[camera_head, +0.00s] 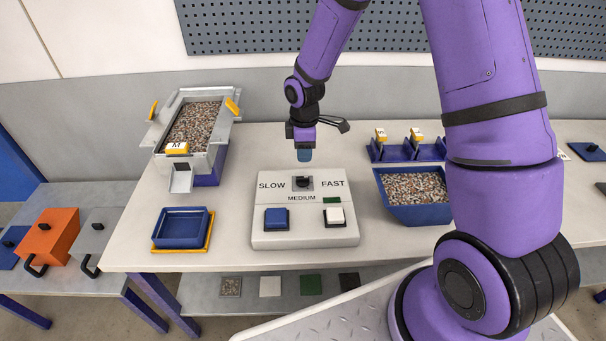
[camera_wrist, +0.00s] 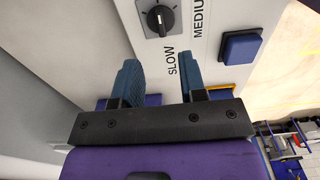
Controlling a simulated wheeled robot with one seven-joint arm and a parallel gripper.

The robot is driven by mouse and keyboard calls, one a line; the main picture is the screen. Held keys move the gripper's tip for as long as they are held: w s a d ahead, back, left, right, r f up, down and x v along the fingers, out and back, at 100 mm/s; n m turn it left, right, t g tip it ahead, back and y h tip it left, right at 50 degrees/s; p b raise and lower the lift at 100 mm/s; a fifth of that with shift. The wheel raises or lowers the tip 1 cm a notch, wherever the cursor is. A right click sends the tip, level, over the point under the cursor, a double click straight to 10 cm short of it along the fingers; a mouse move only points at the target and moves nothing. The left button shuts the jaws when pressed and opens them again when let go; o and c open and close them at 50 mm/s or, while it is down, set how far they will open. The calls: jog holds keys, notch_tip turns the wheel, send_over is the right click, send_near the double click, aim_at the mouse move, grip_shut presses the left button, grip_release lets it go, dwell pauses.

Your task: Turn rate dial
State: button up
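The rate dial (camera_wrist: 161,20) is a black round knob with a raised grip bar and a white pointer mark, on a white control panel (camera_head: 305,233). In the head view the dial (camera_head: 302,183) sits between the labels SLOW and FAST, above MEDIUM. In the wrist view its white mark does not point clearly at one label. My gripper (camera_head: 304,155) hangs pointing down above and behind the dial, apart from it. In the wrist view its two blue fingers (camera_wrist: 161,82) are spread with nothing between them, and the dial lies beyond their tips.
The panel also carries a blue button (camera_head: 276,218), a white button (camera_head: 335,216) and a small green window (camera_head: 332,200). A hopper of mixed granules (camera_head: 192,125) stands left, a blue tray (camera_head: 181,227) in front of it. A blue bin (camera_head: 413,212) stands right of the panel.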

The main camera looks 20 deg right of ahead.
aim_at(304, 177)
notch_tip(304, 177, down, 10)
jog(key=shift+r, duration=0.1)
dwell(0.4)
grip_shut()
